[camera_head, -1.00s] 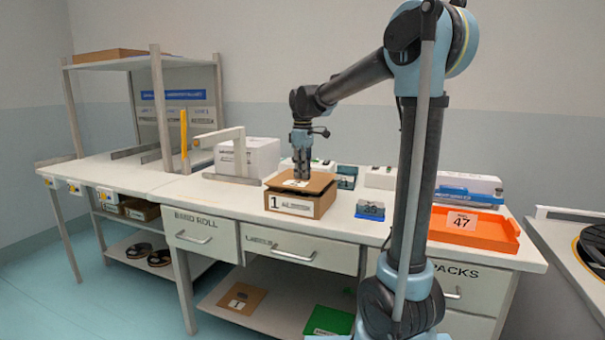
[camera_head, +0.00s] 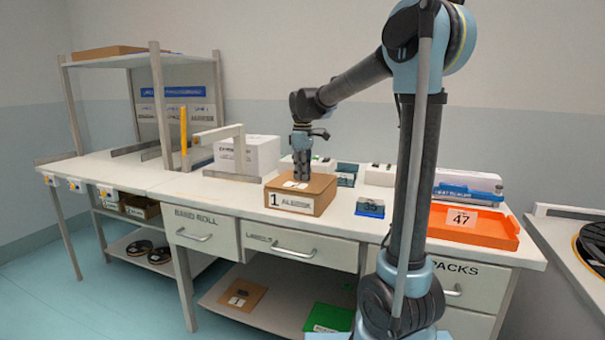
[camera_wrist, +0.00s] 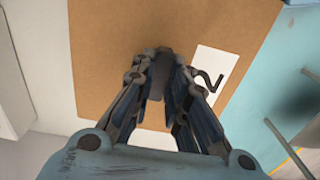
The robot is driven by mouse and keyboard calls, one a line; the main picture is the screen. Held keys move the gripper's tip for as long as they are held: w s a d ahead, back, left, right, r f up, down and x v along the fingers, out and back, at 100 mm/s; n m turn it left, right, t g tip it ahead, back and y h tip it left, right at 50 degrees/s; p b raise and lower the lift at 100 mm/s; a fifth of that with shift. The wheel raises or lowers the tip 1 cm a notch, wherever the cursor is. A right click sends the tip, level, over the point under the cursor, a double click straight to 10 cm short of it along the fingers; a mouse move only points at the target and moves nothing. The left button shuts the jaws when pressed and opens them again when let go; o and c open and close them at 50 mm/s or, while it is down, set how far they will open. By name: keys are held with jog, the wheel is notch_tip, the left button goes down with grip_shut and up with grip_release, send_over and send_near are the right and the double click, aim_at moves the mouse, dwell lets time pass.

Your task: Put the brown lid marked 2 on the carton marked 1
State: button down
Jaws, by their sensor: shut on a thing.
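The carton marked 1 (camera_head: 291,203) stands on the bench top, its white label facing front. The brown lid marked 2 (camera_head: 322,184) lies on top of the carton and looks level, with its edges close to the carton's edges. In the wrist view the lid (camera_wrist: 105,60) fills most of the picture, with part of its white label and the 2 showing. My gripper (camera_head: 301,178) points straight down at the lid's middle. In the wrist view my gripper (camera_wrist: 160,75) is shut on a dark grip piece on the lid, which the fingers mostly hide.
A white box (camera_head: 262,155) stands behind the carton to the left. A small blue box (camera_head: 370,207) is to its right, and an orange tray (camera_head: 490,226) marked 47 lies farther right. Another brown lid marked 1 (camera_head: 242,293) lies on the lower shelf beside a green piece (camera_head: 328,320).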

jog(key=shift+f, duration=0.3)
jog(key=c, duration=1.5)
grip_release()
notch_tip(320, 180, up, 12)
jog(key=shift+f, duration=0.1)
